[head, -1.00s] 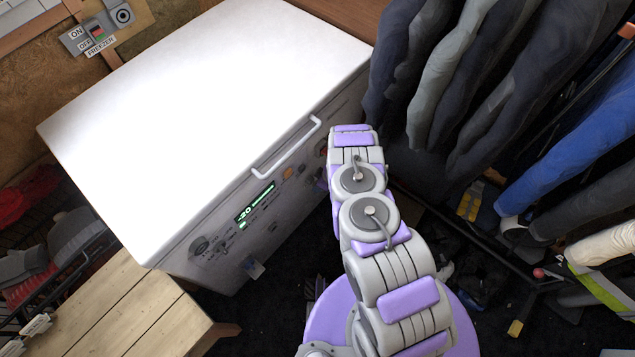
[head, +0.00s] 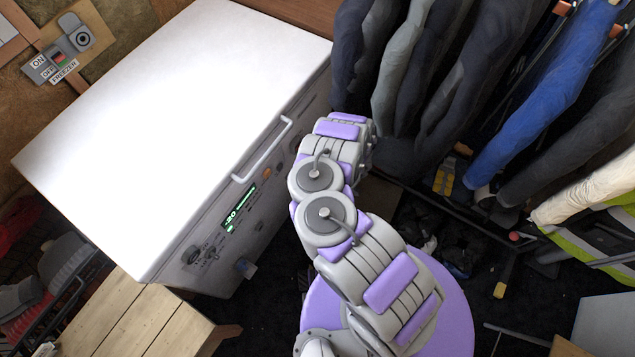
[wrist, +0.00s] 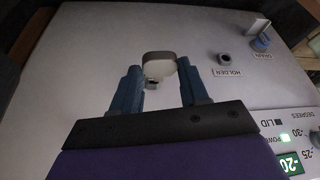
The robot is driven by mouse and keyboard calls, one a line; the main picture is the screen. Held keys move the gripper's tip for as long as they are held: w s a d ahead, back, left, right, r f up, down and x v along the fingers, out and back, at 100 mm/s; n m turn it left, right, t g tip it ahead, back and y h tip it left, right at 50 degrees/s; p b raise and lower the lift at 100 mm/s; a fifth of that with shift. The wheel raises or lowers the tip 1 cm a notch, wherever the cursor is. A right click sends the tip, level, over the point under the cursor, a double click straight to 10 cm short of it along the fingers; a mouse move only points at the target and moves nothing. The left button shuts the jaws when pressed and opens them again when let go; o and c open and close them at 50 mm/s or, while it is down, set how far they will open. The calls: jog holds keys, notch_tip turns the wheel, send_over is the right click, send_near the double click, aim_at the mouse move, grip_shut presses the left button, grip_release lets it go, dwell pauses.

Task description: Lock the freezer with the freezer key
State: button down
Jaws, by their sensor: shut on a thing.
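The white chest freezer (head: 170,110) stands at the left in the head view with its lid down. Its front panel (wrist: 80,70) fills much of the wrist view. My gripper (wrist: 158,68) is at this panel, its two blue fingers on either side of a key with a pale grey head (wrist: 159,60), and is shut on it. A small dark round part shows below the key head. I cannot tell whether the key sits in a lock. A round holder (wrist: 225,57) with a label is to the right of the key. In the head view my arm hides the gripper and key.
A blue drain tap (wrist: 261,41) and a lit green display (wrist: 290,162) are on the panel. Hanging clothes (head: 440,90) crowd the right of the freezer. A wooden bench (head: 135,315) stands at the front left. An ON/OFF freezer switch (head: 57,58) is on the wall.

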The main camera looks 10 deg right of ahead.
jog(key=shift+s+d+r, duration=0.2)
jog(key=shift+s+d, duration=0.15)
jog(key=shift+s+d, duration=0.3)
jog(key=shift+d, duration=0.1)
dwell(0.3)
jog(key=shift+b, duration=0.5)
